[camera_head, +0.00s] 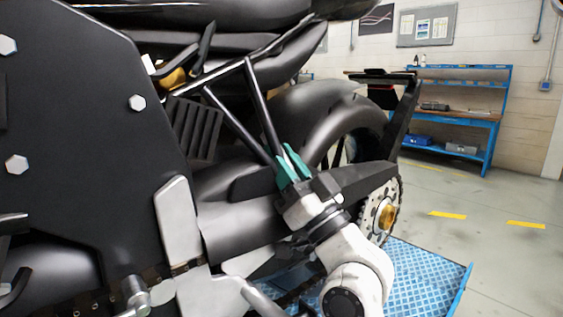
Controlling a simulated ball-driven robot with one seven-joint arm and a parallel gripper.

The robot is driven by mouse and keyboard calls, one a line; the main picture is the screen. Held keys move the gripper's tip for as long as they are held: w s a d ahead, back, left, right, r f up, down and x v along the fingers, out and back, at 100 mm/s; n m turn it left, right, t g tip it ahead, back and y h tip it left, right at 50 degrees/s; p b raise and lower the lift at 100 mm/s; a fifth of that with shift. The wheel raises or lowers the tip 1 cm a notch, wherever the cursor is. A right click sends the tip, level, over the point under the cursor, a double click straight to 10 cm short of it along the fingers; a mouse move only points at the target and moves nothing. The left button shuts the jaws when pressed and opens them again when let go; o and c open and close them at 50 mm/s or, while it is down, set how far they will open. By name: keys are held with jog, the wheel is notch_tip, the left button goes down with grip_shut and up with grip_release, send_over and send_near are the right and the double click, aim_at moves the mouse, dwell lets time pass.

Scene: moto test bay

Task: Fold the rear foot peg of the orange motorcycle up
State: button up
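The motorcycle (72,130) fills the left and middle of the view, its visible bodywork mostly black and grey. Two dark struts (262,105) run down in a V from its tail to where my gripper is. My gripper (291,160), with teal fingers, points up at the lower end of this V, in front of the rear wheel (345,125). A narrow pale strip shows between the fingers; it may be the rear foot peg, but the fingers hide most of it. Whether they grip it cannot be told.
The swingarm and the toothed sprocket (381,213) lie close to my wrist. A blue checkered platform (420,280) is below. A blue workbench (450,120) stands at the back right, with open floor before it.

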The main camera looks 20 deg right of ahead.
jog(key=o, duration=0.4)
jog(key=shift+o, duration=0.2)
jog(key=b+v, duration=0.3)
jog(key=v, duration=0.8)
